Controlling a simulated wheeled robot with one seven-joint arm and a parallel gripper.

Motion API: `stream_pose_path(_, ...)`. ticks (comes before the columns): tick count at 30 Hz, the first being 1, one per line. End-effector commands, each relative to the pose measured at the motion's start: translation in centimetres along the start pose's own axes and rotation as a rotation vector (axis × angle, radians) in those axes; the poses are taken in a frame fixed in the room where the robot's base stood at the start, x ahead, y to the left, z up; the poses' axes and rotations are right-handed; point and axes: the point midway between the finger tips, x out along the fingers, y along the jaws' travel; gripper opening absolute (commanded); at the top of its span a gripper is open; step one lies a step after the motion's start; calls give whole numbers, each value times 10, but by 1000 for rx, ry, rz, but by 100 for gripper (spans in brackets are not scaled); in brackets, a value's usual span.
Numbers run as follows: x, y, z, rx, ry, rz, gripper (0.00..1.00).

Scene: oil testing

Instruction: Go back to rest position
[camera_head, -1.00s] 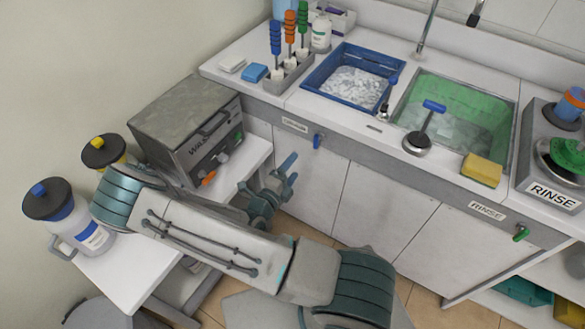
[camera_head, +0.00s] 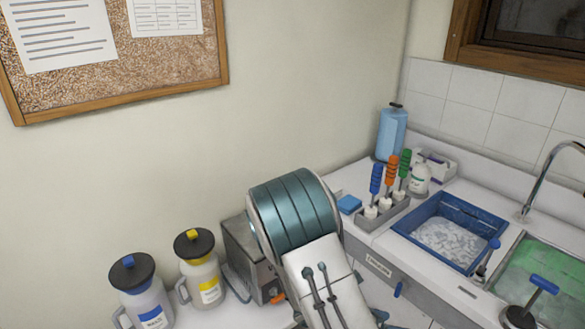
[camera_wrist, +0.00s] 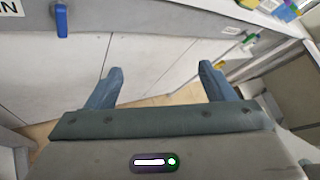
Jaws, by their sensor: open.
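In the wrist view my gripper (camera_wrist: 160,88) is open, with its two blue-grey fingers apart and nothing between them. It hangs in front of the pale cabinet doors (camera_wrist: 150,50), with some floor showing below. In the head view my arm rises in the lower middle, and its gripper end is hidden or out of the frame.
A grey machine (camera_head: 245,255) stands behind my arm, partly covered by it. Two lidded jugs (camera_head: 145,300) (camera_head: 203,280) stand left of it. A blue basin (camera_head: 450,210), a green-lined sink (camera_head: 550,262) and a brush rack (camera_head: 385,212) are on the counter at right.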

Motion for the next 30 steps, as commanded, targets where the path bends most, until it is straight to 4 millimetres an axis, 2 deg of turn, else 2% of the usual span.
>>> stream_pose_path(3,-8,-22,5,228,154,-17,76)
stream_pose_path(14,-44,-77,16,883,581,-115,76)
stream_pose_path(30,-120,-149,48,1768,1190,-332,76)
